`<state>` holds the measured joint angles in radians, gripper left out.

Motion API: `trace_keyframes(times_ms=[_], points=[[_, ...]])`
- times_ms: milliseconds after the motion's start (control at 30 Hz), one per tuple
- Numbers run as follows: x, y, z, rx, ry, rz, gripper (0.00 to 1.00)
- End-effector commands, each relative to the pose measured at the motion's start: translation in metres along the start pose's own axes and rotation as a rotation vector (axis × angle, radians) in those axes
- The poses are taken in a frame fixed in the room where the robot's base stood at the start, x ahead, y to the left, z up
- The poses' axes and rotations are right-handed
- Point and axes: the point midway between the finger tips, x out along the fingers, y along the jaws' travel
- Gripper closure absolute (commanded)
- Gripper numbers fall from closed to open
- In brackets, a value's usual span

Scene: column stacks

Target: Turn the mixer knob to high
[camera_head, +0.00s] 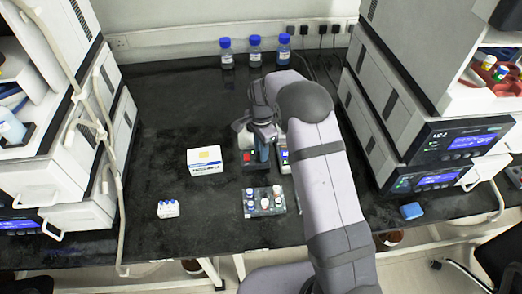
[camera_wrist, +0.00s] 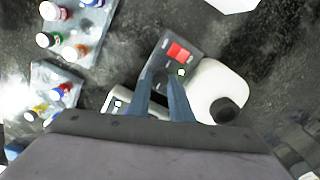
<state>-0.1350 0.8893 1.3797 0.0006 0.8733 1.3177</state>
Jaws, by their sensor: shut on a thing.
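The mixer is a small grey device (camera_head: 249,166) in the middle of the bench, with a red square on its top. In the wrist view, the mixer (camera_wrist: 186,38) also shows a small green light beside the red square. My gripper (camera_head: 262,158) points down over the mixer's front. In the wrist view, its two blue-grey fingers (camera_wrist: 161,76) reach the mixer's panel beside the green light and are shut on a small dark thing, which appears to be the knob. The fingers mostly hide the knob, so its setting cannot be read.
A device with a blue screen (camera_head: 284,156) stands close on the right. A white box (camera_head: 204,161) lies to the left. A rack of vials (camera_head: 264,203) sits in front, and a smaller vial rack (camera_head: 168,209) sits front left. Blue-capped bottles (camera_head: 255,52) stand at the back.

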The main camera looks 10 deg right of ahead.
Motion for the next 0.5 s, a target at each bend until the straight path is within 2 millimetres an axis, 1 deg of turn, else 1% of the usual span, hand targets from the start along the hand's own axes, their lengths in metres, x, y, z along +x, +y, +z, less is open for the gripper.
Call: trace_keyframes(times_ms=[333,367,400,500], points=[[-0.0021,-0.0019,-0.0019,0.001,0.004,-0.006,1.0],[-0.0021,-0.0018,-0.0019,0.001,0.004,-0.006,0.76],[-0.002,-0.0017,-0.0018,0.001,0.004,-0.006,0.73],[-0.0015,-0.0012,-0.0014,0.001,0.003,-0.004,0.73]])
